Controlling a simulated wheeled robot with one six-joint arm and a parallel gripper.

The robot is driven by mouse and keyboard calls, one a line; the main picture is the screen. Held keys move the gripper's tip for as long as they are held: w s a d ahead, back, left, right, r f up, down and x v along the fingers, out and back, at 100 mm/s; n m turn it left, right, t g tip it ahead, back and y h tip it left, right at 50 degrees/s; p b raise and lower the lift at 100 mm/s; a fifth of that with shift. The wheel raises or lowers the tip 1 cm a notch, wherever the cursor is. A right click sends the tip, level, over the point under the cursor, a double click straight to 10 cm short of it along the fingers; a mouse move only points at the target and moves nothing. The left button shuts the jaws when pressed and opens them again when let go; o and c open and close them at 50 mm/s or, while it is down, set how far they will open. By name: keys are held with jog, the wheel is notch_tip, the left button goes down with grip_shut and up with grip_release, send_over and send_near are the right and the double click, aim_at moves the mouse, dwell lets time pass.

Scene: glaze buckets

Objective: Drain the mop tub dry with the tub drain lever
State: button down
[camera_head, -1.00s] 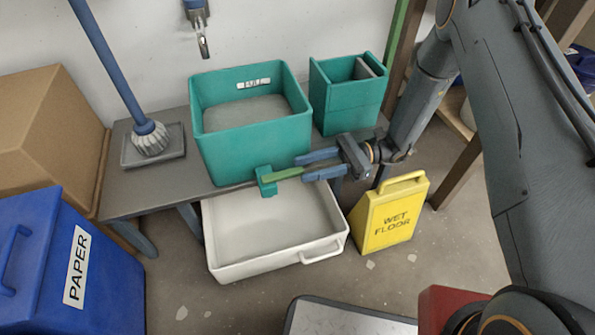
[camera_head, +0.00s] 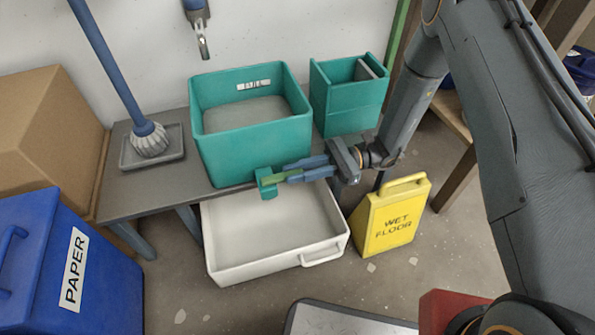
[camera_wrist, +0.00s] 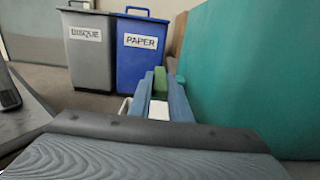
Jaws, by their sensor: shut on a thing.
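The teal mop tub (camera_head: 208,150) stands on the grey bench, with a label on its inner back wall and grey liquid (camera_head: 245,113) in it. A teal drain fitting (camera_head: 268,191) sticks out low at its front right. The green drain lever (camera_head: 271,181) runs from the fitting to the right, roughly level. My gripper (camera_head: 288,174) reaches in from the right and is shut on the lever, its blue fingers hiding the outer part. In the wrist view the lever (camera_wrist: 172,65) shows beyond the fingertips, and the tub wall (camera_wrist: 255,75) fills the right side.
A white basin (camera_head: 222,268) sits on the floor below the fitting. A yellow wet-floor sign (camera_head: 390,222) stands to its right. A smaller teal bucket (camera_head: 345,108), a mop (camera_head: 148,138) on a tray, and a blue paper bin (camera_head: 110,275) are nearby. A grey bisque bin (camera_wrist: 88,60) shows in the wrist view.

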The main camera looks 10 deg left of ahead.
jog(key=shift+s, duration=0.1)
jog(key=shift+s+d+r+m+t+y+p, duration=0.25)
jog(key=shift+m+t+p, duration=0.2)
jog(key=shift+p, duration=0.5)
jog(key=shift+s+f+m+t+y+p, duration=0.15)
jog(key=shift+f+m+t+y+p, duration=0.1)
jog(key=shift+t+p, duration=0.25)
jog(key=c, duration=1.6)
grip_release()
jog(key=shift+c, duration=0.2)
jog(key=p+v, duration=0.1)
jog(key=v, duration=0.7)
